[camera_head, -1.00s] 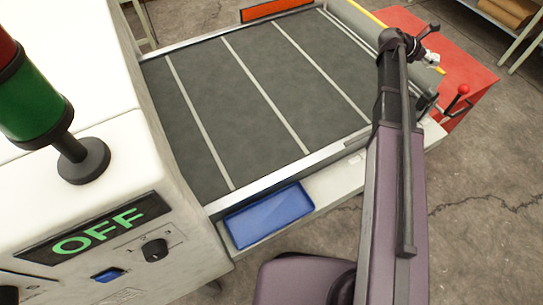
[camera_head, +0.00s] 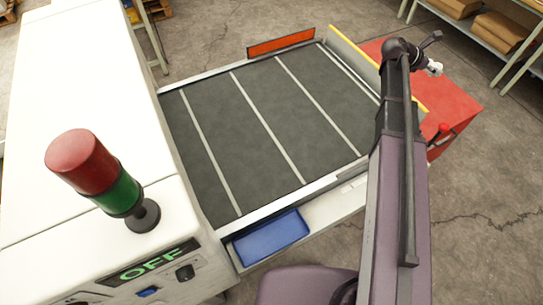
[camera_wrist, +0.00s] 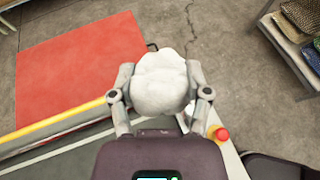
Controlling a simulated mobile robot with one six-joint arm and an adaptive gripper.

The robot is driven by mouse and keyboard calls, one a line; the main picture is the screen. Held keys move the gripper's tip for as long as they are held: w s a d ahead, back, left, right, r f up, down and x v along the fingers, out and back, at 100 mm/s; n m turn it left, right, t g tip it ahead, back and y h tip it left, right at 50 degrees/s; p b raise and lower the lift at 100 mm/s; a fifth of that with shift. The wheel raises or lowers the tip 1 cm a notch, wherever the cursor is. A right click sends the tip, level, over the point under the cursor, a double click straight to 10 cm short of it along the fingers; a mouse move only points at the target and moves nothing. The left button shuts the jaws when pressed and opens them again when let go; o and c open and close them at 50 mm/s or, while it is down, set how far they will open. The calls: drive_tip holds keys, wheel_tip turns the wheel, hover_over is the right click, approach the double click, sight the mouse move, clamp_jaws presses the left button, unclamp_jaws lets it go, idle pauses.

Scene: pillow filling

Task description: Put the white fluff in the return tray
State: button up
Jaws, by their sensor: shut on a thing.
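The white fluff (camera_wrist: 160,80) is a rounded white clump between the two fingers of my gripper (camera_wrist: 160,90) in the wrist view. My gripper is shut on it, with a finger against each side. In the head view my gripper (camera_head: 432,68) is at the upper right, over the red surface beyond the belt, and a small bit of the white fluff (camera_head: 436,69) shows there. A blue tray (camera_head: 270,238) lies on the ledge at the near side of the belt. It looks empty and is well away from my gripper.
A dark belt (camera_head: 265,130) with pale stripes lies between the machine and a yellow edge (camera_head: 350,55). A red surface (camera_head: 445,100) stands beyond it, with a red-knobbed lever (camera_head: 443,128). The white machine (camera_head: 75,110) bears a signal lamp (camera_head: 100,175) and an OFF display (camera_head: 150,265).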

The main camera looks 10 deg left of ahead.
sight(435, 65)
wheel_tip(435, 65, up, 9)
drive_tip(key=p, duration=0.7)
drive_tip(key=shift+f, duration=0.2)
